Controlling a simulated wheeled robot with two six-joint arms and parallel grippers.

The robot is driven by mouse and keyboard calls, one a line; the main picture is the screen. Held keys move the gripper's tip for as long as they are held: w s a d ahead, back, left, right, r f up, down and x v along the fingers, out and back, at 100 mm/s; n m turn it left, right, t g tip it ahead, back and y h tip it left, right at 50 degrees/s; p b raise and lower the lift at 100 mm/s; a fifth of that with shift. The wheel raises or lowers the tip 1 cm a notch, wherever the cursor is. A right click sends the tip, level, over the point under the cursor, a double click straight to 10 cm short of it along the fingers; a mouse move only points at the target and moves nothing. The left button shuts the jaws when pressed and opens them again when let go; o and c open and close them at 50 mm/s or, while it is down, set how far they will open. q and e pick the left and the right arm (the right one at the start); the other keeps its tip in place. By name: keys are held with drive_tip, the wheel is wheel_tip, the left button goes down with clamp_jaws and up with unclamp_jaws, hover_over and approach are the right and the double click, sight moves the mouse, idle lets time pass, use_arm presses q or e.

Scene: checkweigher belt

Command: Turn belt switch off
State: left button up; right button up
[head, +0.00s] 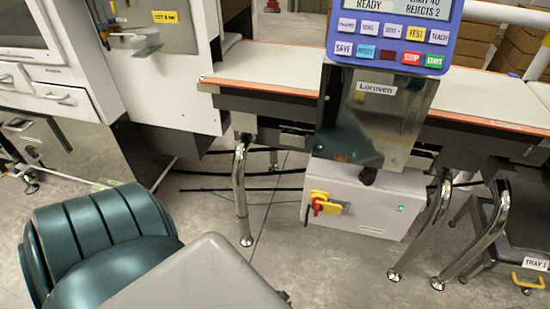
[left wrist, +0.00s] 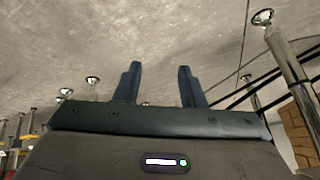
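The belt switch (head: 320,203) is a red knob on a yellow plate, at the left of the front of a light grey box (head: 370,195) under the checkweigher. The red handle looks roughly upright; its exact angle is hard to tell. A small green lamp (head: 401,208) glows on the same box. My left gripper (left wrist: 160,68) shows in the left wrist view with its two dark fingers apart and nothing between them, over bare floor. The switch is not in that wrist view. I cannot make out the left gripper's fingers in the head view. My right gripper is in neither view.
The belt (head: 270,67) runs above the box, with a blue button panel (head: 392,40) over it. Shiny metal legs (head: 240,195) stand left and right of the box. Black cables cross the floor behind. A tray unit (head: 515,240) stands at right. Floor in front of the box is clear.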

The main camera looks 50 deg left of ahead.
use_arm(q)
drive_tip(key=s, duration=0.2)
drive_tip(key=s+p, duration=0.1)
drive_tip(key=shift+a+f+g, duration=0.2)
drive_tip(key=shift+f+g, duration=0.15)
drive_tip(key=shift+g, duration=0.05)
